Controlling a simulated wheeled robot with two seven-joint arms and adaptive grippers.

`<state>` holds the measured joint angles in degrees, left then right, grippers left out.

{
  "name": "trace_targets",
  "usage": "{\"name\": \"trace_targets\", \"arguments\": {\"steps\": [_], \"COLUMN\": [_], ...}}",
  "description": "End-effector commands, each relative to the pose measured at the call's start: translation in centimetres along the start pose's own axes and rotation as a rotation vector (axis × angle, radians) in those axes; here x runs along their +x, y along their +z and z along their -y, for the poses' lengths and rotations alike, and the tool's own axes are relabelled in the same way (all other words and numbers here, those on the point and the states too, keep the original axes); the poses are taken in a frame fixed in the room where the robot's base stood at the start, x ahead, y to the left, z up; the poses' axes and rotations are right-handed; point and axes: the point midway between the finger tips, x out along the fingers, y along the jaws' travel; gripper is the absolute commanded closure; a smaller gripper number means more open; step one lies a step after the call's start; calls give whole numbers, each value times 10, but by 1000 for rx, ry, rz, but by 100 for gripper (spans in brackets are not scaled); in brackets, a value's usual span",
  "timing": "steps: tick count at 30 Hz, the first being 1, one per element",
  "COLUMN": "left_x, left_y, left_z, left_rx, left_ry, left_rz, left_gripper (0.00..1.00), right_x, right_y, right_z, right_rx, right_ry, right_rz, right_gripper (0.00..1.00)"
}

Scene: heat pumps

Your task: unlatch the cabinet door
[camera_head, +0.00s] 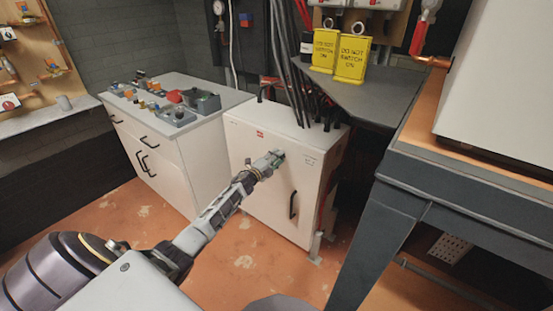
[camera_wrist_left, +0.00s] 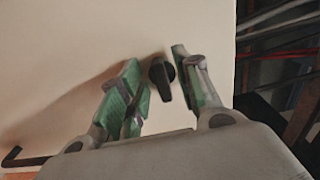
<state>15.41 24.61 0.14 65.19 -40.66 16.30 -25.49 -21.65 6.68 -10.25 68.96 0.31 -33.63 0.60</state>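The cabinet (camera_head: 272,134) is a white box standing on short legs in the middle of the head view. Its door front carries a black bar handle (camera_head: 293,205) on the right side. In the left wrist view a small black latch knob (camera_wrist_left: 161,77) sits on the pale door face (camera_wrist_left: 100,40). My left gripper (camera_head: 277,156) is at the upper part of the door in the head view. In the left wrist view its green-padded fingers (camera_wrist_left: 160,88) are spread apart, with the knob between them and a gap on each side. My right gripper is not in view.
A white drawer counter (camera_head: 150,150) with tools on top stands left of the cabinet. A grey shelf (camera_head: 365,97) with yellow signs (camera_head: 352,58) and a dark-framed bench (camera_head: 395,205) crowd the right. The floor in front is clear.

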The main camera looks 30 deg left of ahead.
Motion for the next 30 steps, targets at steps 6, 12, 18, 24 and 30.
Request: {"name": "trace_targets", "arguments": {"steps": [6,12,18,24,30], "left_x": [0,-4,-14,-28,-43], "left_y": [0,0,0,0,0], "left_z": [0,0,0,-1,0], "left_rx": [1,2,2,2,2], "left_ry": [0,-1,0,1,0], "left_rz": [-1,-1,-1,-2,0], "left_gripper": [67,67,67,67,67], "right_x": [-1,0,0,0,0], "right_y": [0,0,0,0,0], "right_z": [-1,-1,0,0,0], "right_rx": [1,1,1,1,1], "right_ry": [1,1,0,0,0], "right_rz": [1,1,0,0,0], "right_gripper": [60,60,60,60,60]}}
